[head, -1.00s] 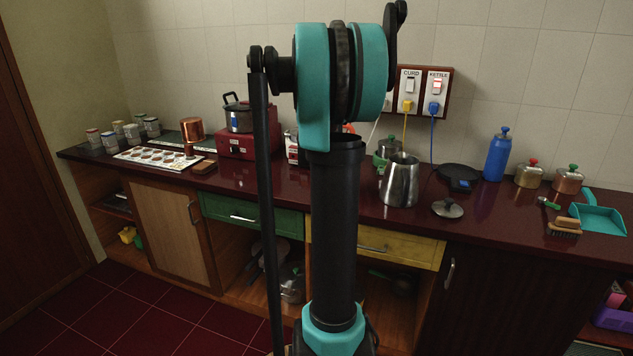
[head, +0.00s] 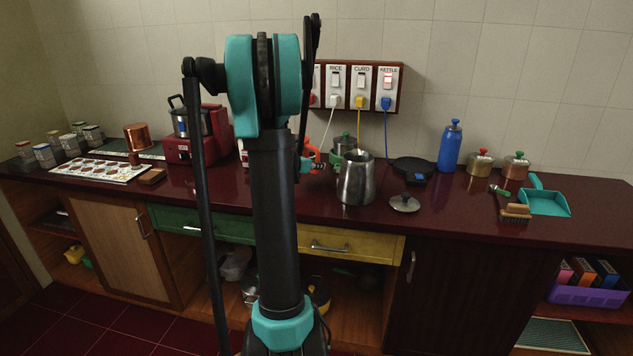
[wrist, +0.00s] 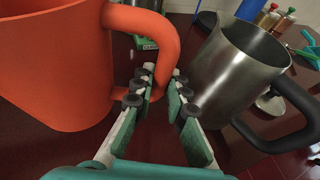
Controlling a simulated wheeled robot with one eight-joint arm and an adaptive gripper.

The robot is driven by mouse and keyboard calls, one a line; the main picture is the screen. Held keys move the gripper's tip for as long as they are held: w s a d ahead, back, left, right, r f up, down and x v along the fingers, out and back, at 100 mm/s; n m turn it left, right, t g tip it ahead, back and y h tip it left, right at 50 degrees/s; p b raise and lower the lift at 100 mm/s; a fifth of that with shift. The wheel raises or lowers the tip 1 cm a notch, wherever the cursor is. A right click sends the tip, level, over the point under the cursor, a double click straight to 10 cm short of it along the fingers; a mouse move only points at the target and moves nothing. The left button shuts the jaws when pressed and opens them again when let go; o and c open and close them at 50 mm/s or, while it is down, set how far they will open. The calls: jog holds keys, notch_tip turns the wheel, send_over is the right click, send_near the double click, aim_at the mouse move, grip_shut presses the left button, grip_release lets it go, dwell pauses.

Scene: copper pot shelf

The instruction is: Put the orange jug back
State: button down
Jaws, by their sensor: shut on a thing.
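The orange jug (wrist: 52,60) fills the left of the wrist view, with its handle (wrist: 168,38) curving down between my fingers. My gripper (wrist: 163,78) is shut on this handle. In the head view, a little of the orange jug (head: 312,153) shows just right of my arm, beside the teal tip of my gripper (head: 304,166). My arm hides most of the jug there. I cannot tell whether its base touches the counter.
A steel jug (head: 356,180) stands close to the right of the orange jug on the dark red counter (head: 450,220). A lid (head: 404,203), black pan (head: 412,168) and blue bottle (head: 450,147) are farther right. The red appliance (head: 185,148) stands left of my arm.

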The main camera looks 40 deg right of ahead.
jog(key=shift+f, duration=3.1)
jog(key=c, duration=1.5)
grip_release()
jog(key=shift+f, duration=0.1)
jog(key=v, duration=1.2)
jog(key=s+a+f+m+y, duration=0.4)
jog(key=s+a+m, duration=0.2)
jog(key=a, duration=0.5)
jog(key=s+a+f+m+y, duration=0.4)
jog(key=s+a+m, duration=0.2)
jog(key=a, duration=0.6)
jog(key=s+a+f+m+y, duration=0.5)
jog(key=s+a+m, duration=0.2)
jog(key=a, duration=0.5)
jog(key=shift+m, duration=1.2)
